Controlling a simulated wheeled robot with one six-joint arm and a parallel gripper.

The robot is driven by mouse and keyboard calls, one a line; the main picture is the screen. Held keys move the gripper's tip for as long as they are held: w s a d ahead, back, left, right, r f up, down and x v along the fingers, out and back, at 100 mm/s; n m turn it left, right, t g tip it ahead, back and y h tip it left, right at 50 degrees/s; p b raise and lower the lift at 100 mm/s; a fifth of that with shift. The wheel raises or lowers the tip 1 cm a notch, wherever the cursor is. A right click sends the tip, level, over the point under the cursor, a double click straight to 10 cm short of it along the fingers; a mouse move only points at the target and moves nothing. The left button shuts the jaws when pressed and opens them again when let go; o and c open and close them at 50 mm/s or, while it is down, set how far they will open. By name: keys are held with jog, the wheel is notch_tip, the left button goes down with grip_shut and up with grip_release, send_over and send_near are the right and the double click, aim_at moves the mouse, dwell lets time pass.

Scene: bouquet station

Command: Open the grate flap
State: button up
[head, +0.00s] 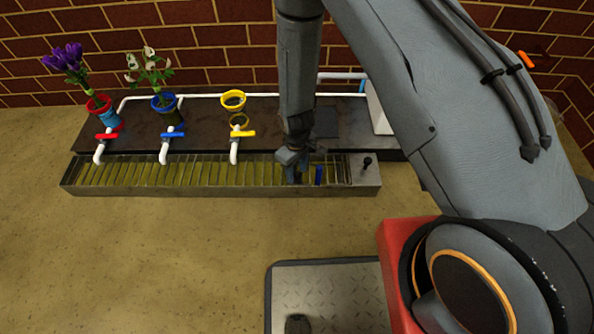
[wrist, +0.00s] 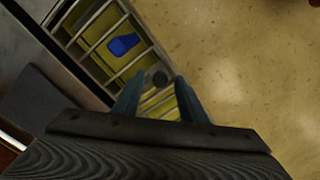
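The grate (head: 170,174) is a long row of thin metal bars over a yellowish trough. Its right part, by my gripper, shows wider gaps in the wrist view (wrist: 104,37); the flap's outline is not clear. My gripper (head: 294,161) points down over this right part. A blue object (wrist: 123,44) shows between the bars, and in the head view just right of my gripper (head: 319,175).
A dark shelf behind the trough holds a red-rimmed pot (head: 98,105) with purple flowers, a blue pot (head: 163,103) with white flowers and a yellow pot (head: 233,101). Taps with red, blue and yellow handles (head: 242,133) overhang the grate. A black lever (head: 367,163) stands at the right end.

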grip_shut()
